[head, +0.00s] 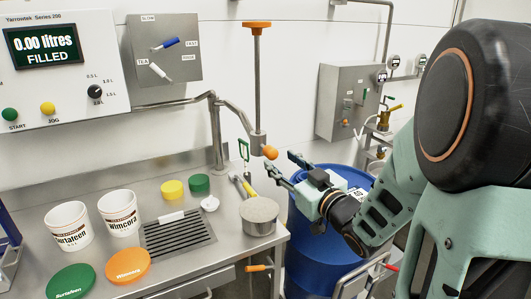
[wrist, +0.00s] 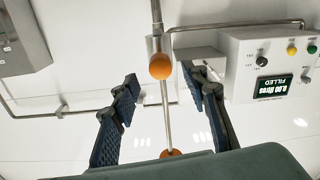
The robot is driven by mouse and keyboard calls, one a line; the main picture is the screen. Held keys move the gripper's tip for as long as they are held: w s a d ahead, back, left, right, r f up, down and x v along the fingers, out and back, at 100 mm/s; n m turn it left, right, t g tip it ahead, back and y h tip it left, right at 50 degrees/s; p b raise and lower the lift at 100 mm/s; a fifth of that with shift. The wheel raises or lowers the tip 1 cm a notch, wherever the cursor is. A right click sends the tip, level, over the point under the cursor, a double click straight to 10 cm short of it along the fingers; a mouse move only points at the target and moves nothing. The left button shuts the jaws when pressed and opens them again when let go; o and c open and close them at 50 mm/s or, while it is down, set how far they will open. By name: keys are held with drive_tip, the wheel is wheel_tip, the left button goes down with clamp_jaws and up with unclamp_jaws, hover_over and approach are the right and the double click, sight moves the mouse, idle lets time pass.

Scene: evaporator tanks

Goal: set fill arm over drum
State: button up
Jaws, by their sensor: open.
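The fill arm (head: 233,112) is a steel pipe that reaches from a post on the bench. Its end carries an upright rod with an orange top and an orange ball knob (head: 270,152). The end hangs above the bench's right end, left of the blue drum (head: 306,236). The drum stands on the floor beside the bench, partly hidden by my arm. My gripper (head: 281,163) is open just right of the knob. In the wrist view the knob (wrist: 160,66) appears between the open fingers, with no visible contact; its exact distance is unclear.
A steel pan (head: 260,216) sits on the bench (head: 190,263) below the fill arm's end. Two white tubs (head: 68,226), coloured lids (head: 128,265) and a drain grille (head: 178,236) lie further left. The control panel (head: 98,60) reads 0.00 litres, FILLED.

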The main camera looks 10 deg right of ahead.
sight(275, 157)
drive_tip(key=x, duration=0.6)
drive_tip(key=shift+w+a, duration=0.1)
drive_tip(key=shift+w, duration=0.1)
drive_tip(key=shift+c, duration=0.2)
clamp_jaws()
